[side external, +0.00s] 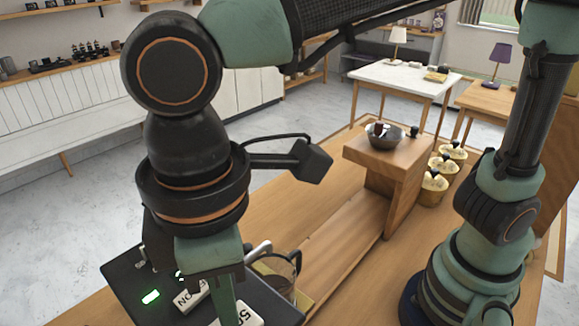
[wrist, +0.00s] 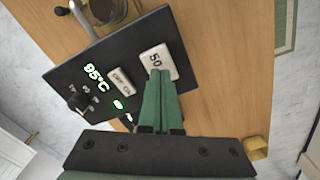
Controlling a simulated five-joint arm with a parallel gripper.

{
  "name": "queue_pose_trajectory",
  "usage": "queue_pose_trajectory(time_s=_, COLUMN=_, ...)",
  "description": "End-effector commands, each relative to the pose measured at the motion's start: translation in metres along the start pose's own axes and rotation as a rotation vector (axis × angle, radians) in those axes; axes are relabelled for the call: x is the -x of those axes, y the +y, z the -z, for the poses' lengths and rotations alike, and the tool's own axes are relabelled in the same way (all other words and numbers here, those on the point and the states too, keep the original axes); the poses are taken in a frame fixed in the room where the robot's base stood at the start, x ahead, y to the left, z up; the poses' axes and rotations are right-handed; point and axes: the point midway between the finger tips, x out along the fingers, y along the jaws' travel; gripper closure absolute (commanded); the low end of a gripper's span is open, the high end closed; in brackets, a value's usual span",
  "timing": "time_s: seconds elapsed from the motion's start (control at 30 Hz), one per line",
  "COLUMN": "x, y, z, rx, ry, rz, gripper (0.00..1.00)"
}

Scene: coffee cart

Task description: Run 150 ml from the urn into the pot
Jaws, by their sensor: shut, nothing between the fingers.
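The urn's dark control panel (side external: 125,272) shows at the bottom of the side view; the wrist view shows it too (wrist: 62,78). It has a green 95°C readout (wrist: 96,77), an OFF/ON switch (wrist: 121,80), a black knob (wrist: 77,100) and a white button marked 50 (wrist: 157,57). My gripper (wrist: 160,74) is shut and empty, its green fingertips over the lower edge of the 50 button. I cannot tell whether they touch it. The glass pot (side external: 283,283) stands beside the panel, by a metal lever, partly hidden; its rim is cut off in the wrist view (wrist: 122,16).
A wooden stand (side external: 375,152) holds a metal bowl (side external: 384,141) farther back. Several filled cups (side external: 434,182) stand to its right. A yellow block (wrist: 256,147) lies right of my gripper in the wrist view. The wooden counter between is largely clear.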

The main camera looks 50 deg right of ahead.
Motion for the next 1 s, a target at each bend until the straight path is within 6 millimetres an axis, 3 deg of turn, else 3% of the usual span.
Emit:
queue_pose_trajectory(time_s=0.53, x=0.002, y=0.000, z=0.000, rx=0.000, ry=0.001, rz=0.000, gripper=1.00)
queue_pose_trajectory(time_s=1.0, x=0.043, y=0.000, z=0.001, rx=0.000, ry=0.002, rz=0.000, gripper=1.00)
